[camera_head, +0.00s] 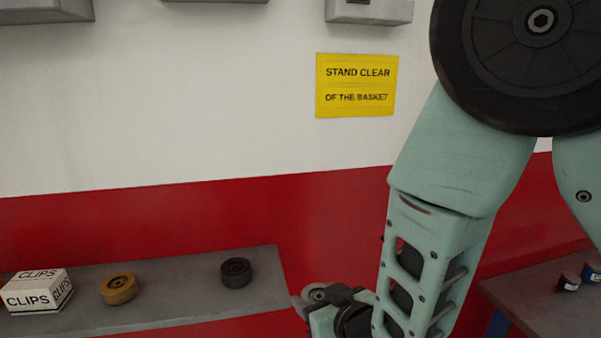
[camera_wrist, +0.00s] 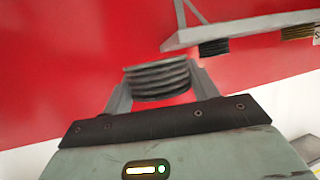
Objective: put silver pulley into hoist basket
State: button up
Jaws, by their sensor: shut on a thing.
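The silver pulley (camera_wrist: 160,80) is a grey grooved disc held between the two fingers of my gripper (camera_wrist: 160,88) in the wrist view. The fingers are shut on its sides. In the head view the pulley (camera_head: 316,293) shows at the lower middle, in my gripper (camera_head: 312,300), just off the right end of the grey shelf. The arm hides part of the gripper there. No hoist basket is in view.
The grey wall shelf (camera_head: 180,312) holds a white CLIPS box (camera_head: 36,291), a brass-coloured pulley (camera_head: 119,289) and a dark pulley (camera_head: 236,272). A yellow sign (camera_head: 357,85) reads "STAND CLEAR OF THE BASKET". A table (camera_head: 535,305) with small dark items stands at right.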

jog(key=w+d+f+m+h+b, duration=0.1)
jog(key=w+d+f+m+h, duration=0.15)
jog(key=d+f, duration=0.55)
jog(key=w+d+f+m+t+h+b, duration=0.1)
jog(key=w+d+f+h+b, duration=0.2)
jog(key=d, duration=0.8)
jog(key=w+d+f+m+h, duration=0.1)
jog(key=w+d+f+m, duration=0.15)
jog(key=d+f, duration=0.65)
jog(key=shift+n+y, duration=0.25)
jog(key=shift+n, duration=0.15)
jog(key=shift+s+d+r, duration=0.2)
jog(key=shift+s+r, duration=0.35)
jog(key=shift+s, duration=0.2)
jog(key=shift+s+d+r, duration=0.25)
jog(key=shift+s+r, duration=0.35)
jog(key=shift+s, duration=0.15)
jog(key=shift+s+d+r, duration=0.2)
jog(key=shift+s+r, duration=0.35)
jog(key=shift+s, duration=0.2)
